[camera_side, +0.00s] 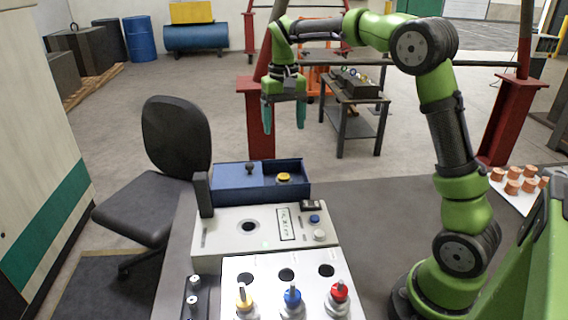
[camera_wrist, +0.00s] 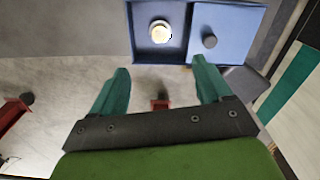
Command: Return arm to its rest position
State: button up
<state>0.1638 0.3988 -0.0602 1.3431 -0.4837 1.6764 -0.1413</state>
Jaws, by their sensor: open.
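My gripper (camera_side: 284,116) hangs in the air with its teal fingers pointing down, above and behind the blue box in the side view. In the wrist view my gripper (camera_wrist: 160,84) has its two fingers well apart, with nothing between them. The blue box (camera_side: 226,187) stands at the back of the work table, and it also shows at the top of the wrist view (camera_wrist: 180,52). It has an open part with a yellow round piece (camera_side: 284,177) in it and a covered part with a dark knob (camera_side: 250,168).
A grey-white panel (camera_side: 219,247) with a dark hole and buttons sits in front of the box. A white block (camera_side: 258,263) carries yellow, blue and red-topped pieces. A chair (camera_side: 160,170) stands left. Orange cylinders on a white tray (camera_side: 513,197) lie right. Air around my gripper is clear.

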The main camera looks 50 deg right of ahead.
jog(key=shift+r, duration=0.6)
jog(key=s+a+n+t+y, duration=0.1)
jog(key=s+a+t, duration=0.2)
jog(key=s+a, duration=0.3)
jog(key=s+a+n+t+y, duration=0.1)
jog(key=s+a+t, duration=0.3)
jog(key=s, duration=1.1)
jog(key=a, duration=0.2)
jog(key=shift+a+f+n, duration=0.15)
jog(key=shift+a+n, duration=0.2)
jog(key=shift+n, duration=0.05)
jog(key=shift+c, duration=0.4)
